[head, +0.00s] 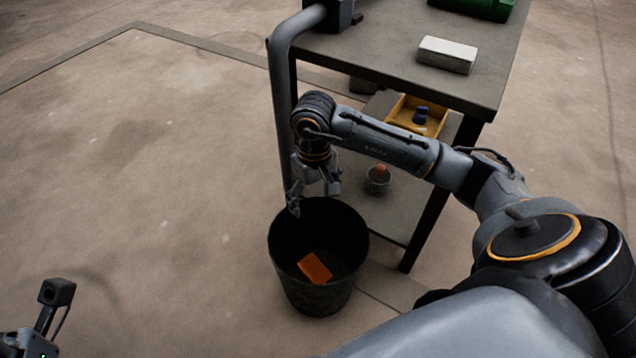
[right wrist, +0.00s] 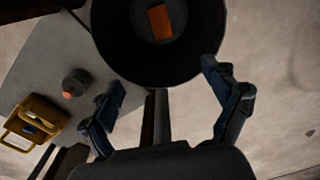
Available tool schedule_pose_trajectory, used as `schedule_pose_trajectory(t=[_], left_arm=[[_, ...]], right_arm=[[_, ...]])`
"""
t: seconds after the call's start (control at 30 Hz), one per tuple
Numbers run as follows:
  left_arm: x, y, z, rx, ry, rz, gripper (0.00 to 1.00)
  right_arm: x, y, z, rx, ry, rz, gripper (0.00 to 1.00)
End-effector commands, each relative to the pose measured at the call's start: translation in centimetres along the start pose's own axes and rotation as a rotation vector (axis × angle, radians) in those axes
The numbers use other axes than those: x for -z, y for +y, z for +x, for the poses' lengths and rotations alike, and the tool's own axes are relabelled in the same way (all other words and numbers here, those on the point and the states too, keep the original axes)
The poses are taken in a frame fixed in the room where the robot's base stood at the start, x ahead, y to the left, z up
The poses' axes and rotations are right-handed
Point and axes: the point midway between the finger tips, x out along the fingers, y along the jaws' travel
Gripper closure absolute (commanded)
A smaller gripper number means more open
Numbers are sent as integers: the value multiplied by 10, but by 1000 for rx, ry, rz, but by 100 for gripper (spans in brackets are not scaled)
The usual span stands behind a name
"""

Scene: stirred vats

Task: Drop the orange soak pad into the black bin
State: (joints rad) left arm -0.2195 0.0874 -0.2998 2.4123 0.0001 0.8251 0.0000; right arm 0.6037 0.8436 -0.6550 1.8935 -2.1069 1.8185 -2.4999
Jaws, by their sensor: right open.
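The orange soak pad (head: 315,267) lies inside the black bin (head: 318,298), which stands on the floor beside the table. In the right wrist view the pad (right wrist: 160,23) shows inside the round dark bin (right wrist: 113,52). My right gripper (head: 312,197) is above the bin's far rim, open and empty. In the right wrist view its two fingers (right wrist: 164,84) are spread wide with nothing between them. My left gripper does not clearly show; only a part of my left arm is at the lower left edge of the head view.
A dark-topped table (head: 400,45) with a lower shelf stands behind the bin. A pale block (head: 447,55) lies on its top. The shelf holds a yellow tray (head: 405,112) and a small grey pot with an orange top (head: 377,182). Floor to the left is clear.

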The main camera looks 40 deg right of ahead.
Motion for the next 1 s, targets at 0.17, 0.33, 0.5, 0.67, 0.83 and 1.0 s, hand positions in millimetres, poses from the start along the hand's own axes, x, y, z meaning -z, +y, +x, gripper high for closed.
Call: schedule_pose_trajectory(t=[0.17, 0.33, 0.5, 0.67, 0.83, 1.0], left_arm=[[0, 0, 0, 0, 1, 0, 58], [0, 0, 0, 0, 1, 0, 58], [0, 0, 0, 0, 1, 0, 58], [0, 0, 0, 0, 1, 0, 58], [0, 0, 0, 0, 1, 0, 58], [0, 0, 0, 1, -3, 0, 58]], right_arm=[[1, 0, -33, -1, 4, 0, 12], [0, 0, -48, -1, 0, 0, 12], [0, 0, -50, 0, -1, 0, 12], [0, 0, -50, 0, -1, 0, 12], [0, -1, -50, 2, -2, 0, 12], [-15, -37, -40, 116, -49, 38, 12]])
